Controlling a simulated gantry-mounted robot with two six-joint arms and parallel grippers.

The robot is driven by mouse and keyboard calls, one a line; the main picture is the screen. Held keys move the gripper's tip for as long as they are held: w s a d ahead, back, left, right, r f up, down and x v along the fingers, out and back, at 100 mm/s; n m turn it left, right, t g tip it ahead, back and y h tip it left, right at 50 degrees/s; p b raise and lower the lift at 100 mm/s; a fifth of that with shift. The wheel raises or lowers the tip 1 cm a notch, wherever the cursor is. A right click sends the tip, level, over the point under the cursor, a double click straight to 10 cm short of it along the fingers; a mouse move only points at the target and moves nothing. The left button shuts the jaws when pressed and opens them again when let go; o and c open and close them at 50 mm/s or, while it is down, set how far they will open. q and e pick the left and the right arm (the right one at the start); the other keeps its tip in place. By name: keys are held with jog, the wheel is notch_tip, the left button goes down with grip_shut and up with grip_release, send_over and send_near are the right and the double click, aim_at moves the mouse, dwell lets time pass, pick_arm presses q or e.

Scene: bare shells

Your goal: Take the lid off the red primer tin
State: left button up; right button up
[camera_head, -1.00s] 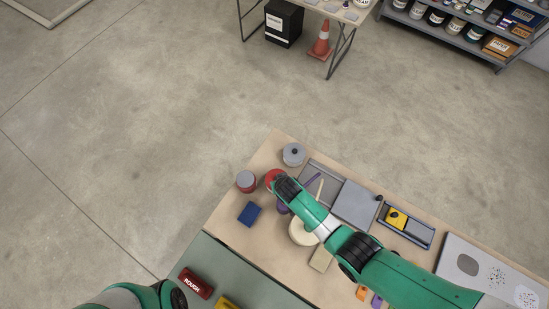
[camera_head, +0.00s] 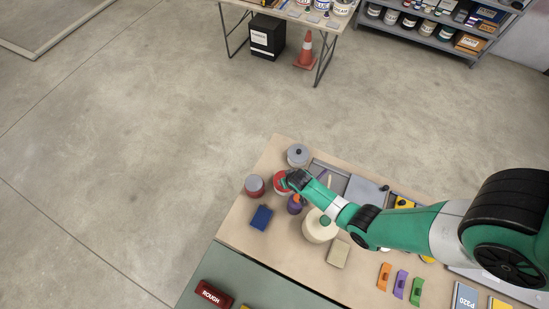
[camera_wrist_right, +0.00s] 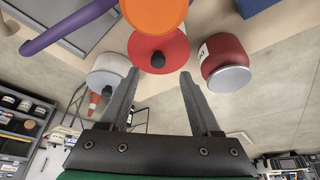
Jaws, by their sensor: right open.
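A tin with a red lid and a dark knob (camera_wrist_right: 158,58) sits near the back left of the workbench. In the head view its red top (camera_head: 281,182) is partly covered by my right gripper (camera_head: 289,182). In the right wrist view my right gripper (camera_wrist_right: 160,74) is open, its fingertips on either side of the knob's line; I cannot tell whether they touch it. A second red tin (camera_head: 254,186) with a grey top and a pale label stands just left; it also shows in the wrist view (camera_wrist_right: 226,60). My left gripper is out of view.
A grey knobbed pot (camera_head: 298,155) stands behind the red lid. A blue block (camera_head: 261,217) lies front left. The bench's left edge is near the tins.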

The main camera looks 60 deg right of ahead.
jog(key=shift+d+f, duration=0.1)
jog(key=b+x, duration=0.5)
jog(key=shift+s+f, duration=0.15)
jog(key=shift+d, duration=0.1)
grip_shut()
